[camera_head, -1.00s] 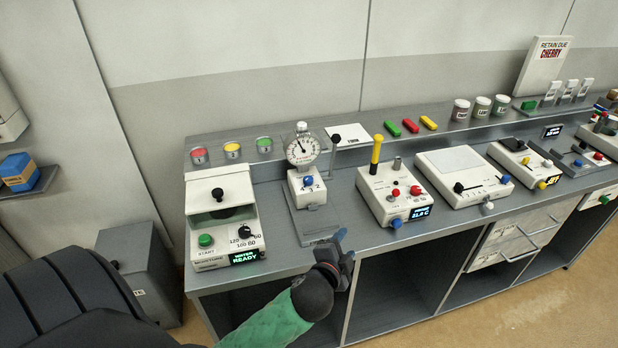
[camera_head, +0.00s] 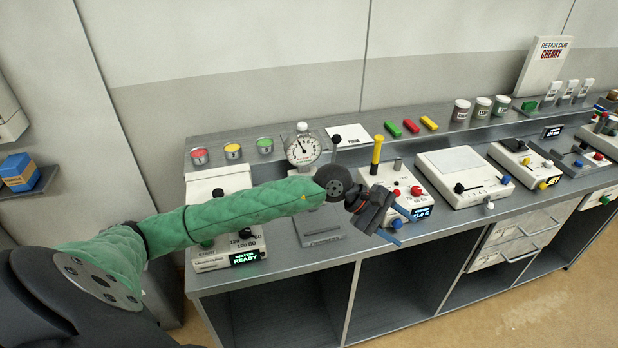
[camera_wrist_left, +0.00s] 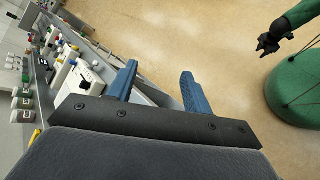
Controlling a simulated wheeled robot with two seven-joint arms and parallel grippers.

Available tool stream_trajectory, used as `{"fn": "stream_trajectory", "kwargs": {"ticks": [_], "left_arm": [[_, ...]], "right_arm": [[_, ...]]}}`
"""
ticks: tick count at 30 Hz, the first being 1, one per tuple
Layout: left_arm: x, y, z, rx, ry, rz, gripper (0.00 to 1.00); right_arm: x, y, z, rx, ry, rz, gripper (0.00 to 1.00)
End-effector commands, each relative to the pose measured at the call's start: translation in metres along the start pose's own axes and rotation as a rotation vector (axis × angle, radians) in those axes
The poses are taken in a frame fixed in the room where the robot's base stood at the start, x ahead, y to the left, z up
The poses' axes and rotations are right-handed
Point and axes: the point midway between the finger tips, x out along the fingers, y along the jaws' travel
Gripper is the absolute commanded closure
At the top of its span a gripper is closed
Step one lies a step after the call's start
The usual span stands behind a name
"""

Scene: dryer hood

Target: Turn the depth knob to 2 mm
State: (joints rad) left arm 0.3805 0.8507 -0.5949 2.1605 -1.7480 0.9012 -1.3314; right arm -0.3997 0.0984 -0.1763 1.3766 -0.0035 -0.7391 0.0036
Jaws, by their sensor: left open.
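The dial gauge stand (camera_head: 303,150) is on the bench, left of centre in the head view. Its lower panel, with the blue knob and small numbers seen earlier, is hidden behind my left arm, so the knob's setting cannot be read. My left gripper (camera_head: 397,225) is open and empty, right of the stand, over the front of the white box with the yellow-topped lever. In the left wrist view its two blue fingers (camera_wrist_left: 158,72) are apart with nothing between them. My right gripper (camera_wrist_left: 270,43) shows small and dark at upper right there; its jaws are unclear.
The white box with the yellow-topped lever (camera_head: 376,155) stands right of the gauge. A white press with a READY display (camera_head: 245,257) is to the left, partly behind my arm. More white instruments (camera_head: 452,172) line the bench rightward. Floor in front is clear.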

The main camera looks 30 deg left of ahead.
Motion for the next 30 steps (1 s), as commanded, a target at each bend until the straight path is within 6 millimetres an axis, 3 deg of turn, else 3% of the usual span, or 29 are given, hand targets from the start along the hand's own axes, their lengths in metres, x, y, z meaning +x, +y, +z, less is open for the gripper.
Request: {"fn": "stream_trajectory", "kwargs": {"ticks": [3,5,9,12,15,20,30], "left_arm": [[-0.037,-0.002,-0.061,0.223,0.247,-0.195,0.5],[-0.062,-0.002,-0.091,0.315,0.369,-0.302,0.5],[-0.131,0.005,-0.148,0.46,0.622,-0.534,0.5],[-0.176,0.01,-0.174,0.508,0.754,-0.668,0.5],[-0.208,0.015,-0.187,0.527,0.84,-0.759,0.5],[-0.23,0.016,-0.196,0.533,0.894,-0.822,0.5],[-0.217,0.002,-0.227,0.532,0.893,-0.825,0.5]], "right_arm": [[0.029,-0.002,0.029,-0.003,-0.012,-0.001,0.64],[0.041,-0.002,0.042,-0.005,-0.015,-0.002,0.64],[0.065,-0.003,0.071,-0.008,-0.022,-0.003,0.64],[0.076,-0.003,0.087,-0.01,-0.024,-0.003,0.64],[0.083,-0.004,0.097,-0.011,-0.025,-0.004,0.64],[0.087,-0.004,0.107,-0.012,-0.029,-0.004,0.64],[0.084,-0.004,0.152,-0.013,-0.062,-0.006,0.64]]}}
